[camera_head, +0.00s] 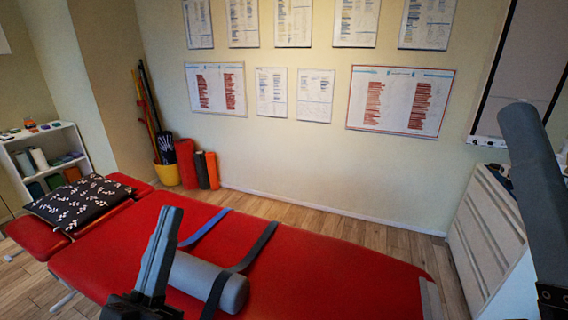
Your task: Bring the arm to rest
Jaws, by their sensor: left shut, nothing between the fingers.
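My left gripper (169,214) stands at the lower left of the head view, pointing up, with its dark fingers together and nothing between them. It shows in front of the red treatment table (320,268) and left of a grey bolster (208,281). I cannot tell its height above the table. A dark grey link of my right arm shows at the right edge. My right gripper cannot be made out.
Blue and dark straps (204,229) lie across the table by the bolster. A patterned pillow (80,201) lies at its left end. A white shelf (45,157) stands at far left and a white drawer cabinet (487,240) at right. Rolls (186,163) stand by the wall.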

